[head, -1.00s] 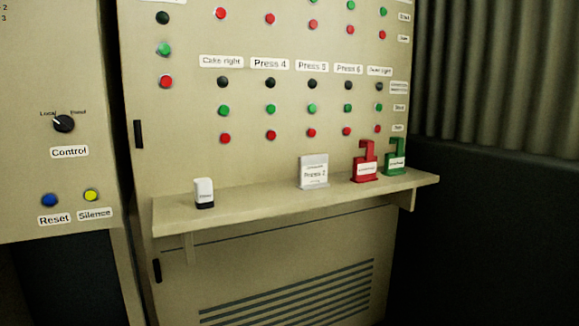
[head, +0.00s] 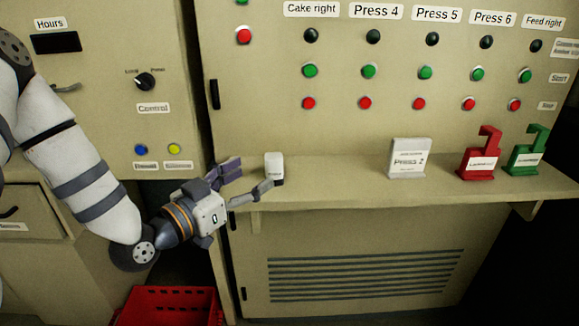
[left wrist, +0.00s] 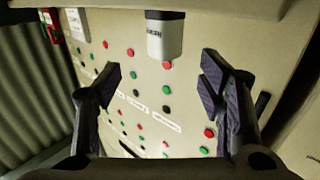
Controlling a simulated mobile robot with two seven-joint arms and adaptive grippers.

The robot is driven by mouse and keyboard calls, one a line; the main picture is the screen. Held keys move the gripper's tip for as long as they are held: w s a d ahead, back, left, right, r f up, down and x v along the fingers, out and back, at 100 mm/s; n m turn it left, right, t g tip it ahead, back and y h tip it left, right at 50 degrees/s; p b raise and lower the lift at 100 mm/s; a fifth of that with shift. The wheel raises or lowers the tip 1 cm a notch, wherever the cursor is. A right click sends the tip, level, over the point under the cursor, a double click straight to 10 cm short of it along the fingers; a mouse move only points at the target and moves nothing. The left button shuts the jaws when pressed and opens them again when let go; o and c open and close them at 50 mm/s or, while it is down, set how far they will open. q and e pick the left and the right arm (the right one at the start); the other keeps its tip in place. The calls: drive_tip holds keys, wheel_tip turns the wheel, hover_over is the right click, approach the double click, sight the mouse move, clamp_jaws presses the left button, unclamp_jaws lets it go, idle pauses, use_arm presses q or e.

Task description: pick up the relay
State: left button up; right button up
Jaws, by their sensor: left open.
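The relay, a small white block with a dark base (head: 274,167), stands upright on the left end of the shelf. My left gripper (head: 250,181) is open, with its fingers reaching towards the relay from the left and front. In the left wrist view the relay (left wrist: 165,36) shows upside down at the top, ahead of and between the two spread fingers (left wrist: 161,82). Nothing is held between the fingers. I cannot tell from these views whether a finger touches the relay. My right gripper is not in view.
The shelf (head: 335,185) also carries a grey "Press 2" card holder (head: 409,158), a red tag (head: 480,156) and a green tag (head: 527,153) to the right. The button panel (head: 400,50) rises behind. A red crate (head: 168,305) is below left.

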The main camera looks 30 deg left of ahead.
sight(267, 167)
use_arm(q)
drive_tip(key=w, duration=0.4)
drive_tip(key=w+f+b, duration=0.1)
drive_tip(key=w, duration=0.1)
drive_tip(key=shift+w+d, duration=0.2)
drive_tip(key=shift+w, duration=0.5)
drive_tip(key=shift+r, duration=0.2)
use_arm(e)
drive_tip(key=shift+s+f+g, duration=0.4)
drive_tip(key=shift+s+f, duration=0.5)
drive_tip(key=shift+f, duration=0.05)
use_arm(q)
drive_tip(key=c, duration=1.3)
